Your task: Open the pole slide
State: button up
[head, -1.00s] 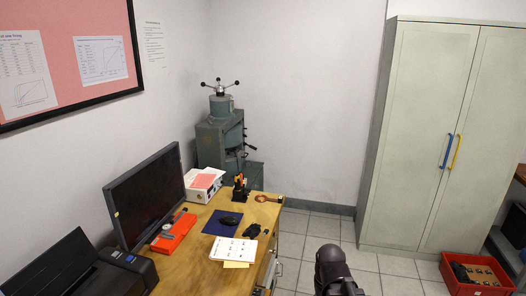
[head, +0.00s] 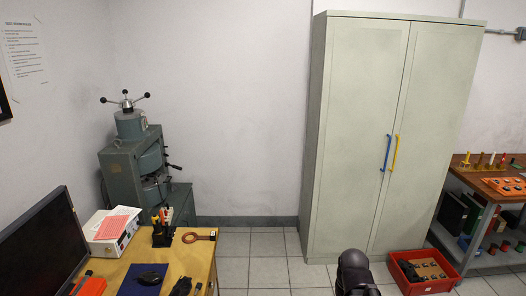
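A grey-green machine (head: 140,165) stands in the back left corner, behind the desk. A three-armed handle with dark ball knobs (head: 125,100) sits on top of it. Rounded pole parts face each other across a dark gap on its right side. A small dark lever (head: 174,167) sticks out to the right by the upper part. I cannot tell which part is the pole slide or how far the gap is open. My gripper is not in view; only a dark rounded part of my arm shows at the bottom, far from the machine.
A wooden desk (head: 200,262) with a monitor (head: 38,250), a white instrument (head: 112,235) and small tools stands at the lower left. A tall cabinet (head: 350,120) has blue and yellow handles. A red crate (head: 440,284) and a shelf bench are at right. Tiled floor (head: 258,272) is clear between desk and cabinet.

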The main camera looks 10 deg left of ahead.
aim_at(152, 182)
jog(key=z, duration=0.25)
jog(key=i, duration=2.35)
jog(key=u, duration=0.75)
jog(key=i, duration=0.9)
jog(key=u, duration=0.45)
